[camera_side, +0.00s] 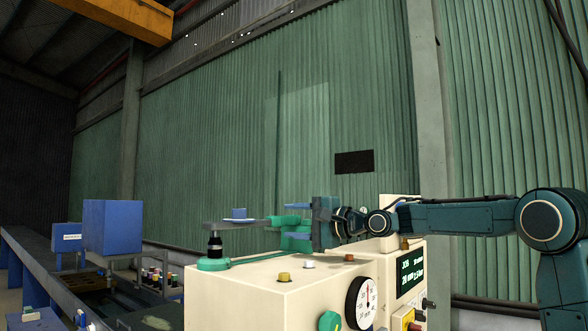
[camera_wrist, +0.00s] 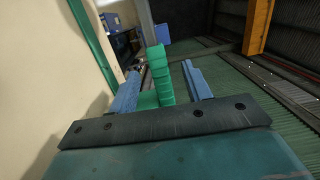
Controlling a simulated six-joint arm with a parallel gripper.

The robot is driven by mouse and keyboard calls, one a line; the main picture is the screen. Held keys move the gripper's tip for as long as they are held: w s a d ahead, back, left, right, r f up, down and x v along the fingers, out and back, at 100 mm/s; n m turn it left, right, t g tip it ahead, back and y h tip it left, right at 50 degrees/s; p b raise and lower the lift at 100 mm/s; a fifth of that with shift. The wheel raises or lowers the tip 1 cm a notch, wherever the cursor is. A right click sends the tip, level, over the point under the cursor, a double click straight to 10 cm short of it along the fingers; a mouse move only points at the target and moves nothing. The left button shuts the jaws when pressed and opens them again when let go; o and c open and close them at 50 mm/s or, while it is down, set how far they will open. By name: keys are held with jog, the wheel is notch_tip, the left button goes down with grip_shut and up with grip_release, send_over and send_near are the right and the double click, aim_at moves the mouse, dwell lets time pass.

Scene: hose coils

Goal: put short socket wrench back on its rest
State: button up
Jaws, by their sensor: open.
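The short socket wrench looks to be the tool with a green ribbed handle (camera_side: 284,221), a grey bar and a dark, silver-ringed socket pointing down. The socket stands at a green round base (camera_side: 213,264) on the cream machine; whether it touches is unclear. In the wrist view the green ribbed handle (camera_wrist: 160,78) lies between the two blue fingers of my gripper (camera_wrist: 159,82). The fingers are open, with a gap beside the handle. No separate rest can be made out with certainty.
The cream machine (camera_side: 240,293) has small knobs on top, a round gauge (camera_side: 361,303) and a display (camera_side: 410,271) on its front. A green hose runs across its top. A blue box (camera_side: 112,228) and a long bench stand at left.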

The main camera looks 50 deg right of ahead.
jog(key=shift+s+d, duration=0.1)
jog(key=shift+s, duration=0.7)
jog(key=shift+s+d, duration=0.25)
jog(key=shift+s, duration=2)
jog(key=shift+s+d, duration=0.25)
jog(key=shift+s, duration=2)
jog(key=shift+s+d, duration=0.25)
jog(key=shift+s, duration=2)
jog(key=s+a+f+n+g+y, duration=0.1)
jog(key=s+a+f+n+g, duration=0.3)
jog(key=a, duration=0.5)
jog(key=s+a+f+n+g+y, duration=0.1)
jog(key=s+a+n, duration=0.1)
jog(key=a+n, duration=0.55)
jog(key=s+d+f+n+g+h, duration=0.1)
jog(key=s+f+g, duration=0.1)
jog(key=s+f, duration=0.2)
jog(key=s+d+f+n+g+h, duration=0.1)
jog(key=s+f+n+g, duration=0.1)
jog(key=f, duration=0.8)
jog(key=s+f+n+g+h, duration=0.1)
jog(key=s+f+n+g, duration=0.1)
jog(key=s+f, duration=0.4)
jog(key=shift+s+d+f+g+h, duration=0.35)
jog(key=shift+d+f+g+h, duration=0.05)
jog(key=shift+f+g, duration=0.3)
